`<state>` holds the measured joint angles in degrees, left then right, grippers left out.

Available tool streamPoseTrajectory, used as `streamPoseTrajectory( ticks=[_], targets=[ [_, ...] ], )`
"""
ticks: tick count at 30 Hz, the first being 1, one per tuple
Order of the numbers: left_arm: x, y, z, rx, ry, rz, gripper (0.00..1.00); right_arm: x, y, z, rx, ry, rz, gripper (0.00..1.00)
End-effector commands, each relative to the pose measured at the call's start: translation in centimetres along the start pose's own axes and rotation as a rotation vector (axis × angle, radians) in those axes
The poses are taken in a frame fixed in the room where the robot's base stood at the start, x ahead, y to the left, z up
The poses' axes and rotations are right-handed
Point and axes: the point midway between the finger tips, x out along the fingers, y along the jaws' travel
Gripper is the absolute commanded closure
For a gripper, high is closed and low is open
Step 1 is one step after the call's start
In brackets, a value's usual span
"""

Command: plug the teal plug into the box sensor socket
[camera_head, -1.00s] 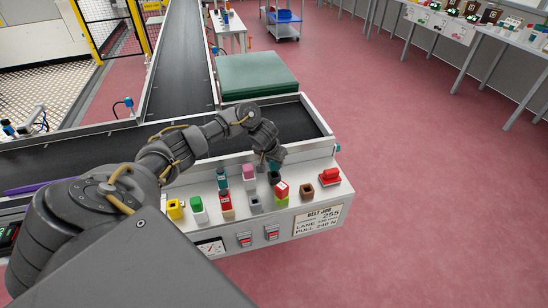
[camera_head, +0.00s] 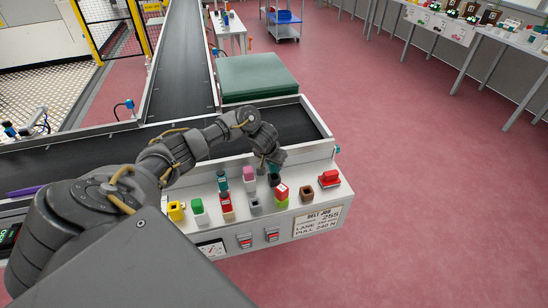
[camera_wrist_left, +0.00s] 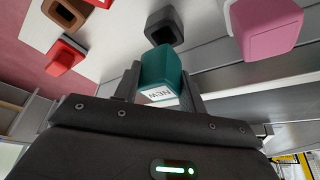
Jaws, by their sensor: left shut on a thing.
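In the head view, my left gripper (camera_head: 270,160) comes down over the back of the panel (camera_head: 290,222), with a bit of the teal plug (camera_head: 276,168) showing above the dark socket (camera_head: 274,180). No socket name is readable. My right gripper is out of view.
A pink plug (camera_head: 249,173) stands left of the dark socket. Another teal plug (camera_head: 222,181) stands farther left. The belt (camera_head: 290,122) runs behind.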

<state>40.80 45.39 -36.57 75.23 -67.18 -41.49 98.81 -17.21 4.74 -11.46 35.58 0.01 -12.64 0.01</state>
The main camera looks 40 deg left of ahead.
Motion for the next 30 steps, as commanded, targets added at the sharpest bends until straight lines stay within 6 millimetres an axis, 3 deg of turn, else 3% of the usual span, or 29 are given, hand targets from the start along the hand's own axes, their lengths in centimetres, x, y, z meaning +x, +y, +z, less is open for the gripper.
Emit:
streamPoseTrajectory(
  ticks=[30],
  targets=[
    [2.5, 0.1, 1.0, -0.001, 0.0, 0.001, 0.83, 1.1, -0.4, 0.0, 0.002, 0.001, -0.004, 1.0]
  ],
)
